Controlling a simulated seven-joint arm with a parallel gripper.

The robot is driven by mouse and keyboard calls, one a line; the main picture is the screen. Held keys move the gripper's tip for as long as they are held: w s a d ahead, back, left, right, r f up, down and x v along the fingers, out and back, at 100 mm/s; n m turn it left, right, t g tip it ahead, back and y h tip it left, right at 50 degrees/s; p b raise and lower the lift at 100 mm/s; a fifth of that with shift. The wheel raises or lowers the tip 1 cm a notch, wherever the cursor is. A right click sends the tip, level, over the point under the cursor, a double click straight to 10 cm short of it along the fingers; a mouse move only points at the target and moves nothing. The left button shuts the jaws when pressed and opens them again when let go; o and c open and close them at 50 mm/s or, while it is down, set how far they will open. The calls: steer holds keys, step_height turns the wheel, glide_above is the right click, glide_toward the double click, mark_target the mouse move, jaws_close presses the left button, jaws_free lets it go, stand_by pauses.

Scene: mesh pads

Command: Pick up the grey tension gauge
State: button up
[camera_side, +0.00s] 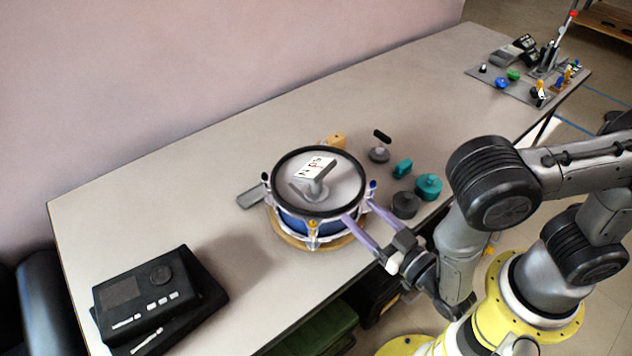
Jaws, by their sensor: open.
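A blue drum (290,219) with a black rim and a pale mesh head stands on the table. A small grey device with a white marked face (316,172), which looks like the tension gauge, rests on the drum head. My gripper (359,211) is open, with two purple fingers spread beside the drum's lower right edge. It is empty and apart from the gauge. Whether the fingers touch the drum's side, I cannot tell.
Right of the drum are a grey round piece with a black bar (379,152), teal pieces (428,186) and a dark grey round piece (405,204). A black box (145,295) sits at the front left. A tool board (520,88) is at the far right. The table's left middle is clear.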

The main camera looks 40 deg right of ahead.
mark_target(320, 184)
steer(key=w, duration=0.7)
steer(key=shift+w+a, duration=0.25)
steer(key=shift+w, duration=0.15)
steer(key=shift+w+a, duration=0.2)
steer(key=shift+w, duration=1.3)
steer(key=shift+w+a, duration=0.15)
steer(key=shift+w, duration=1.35)
jaws_close()
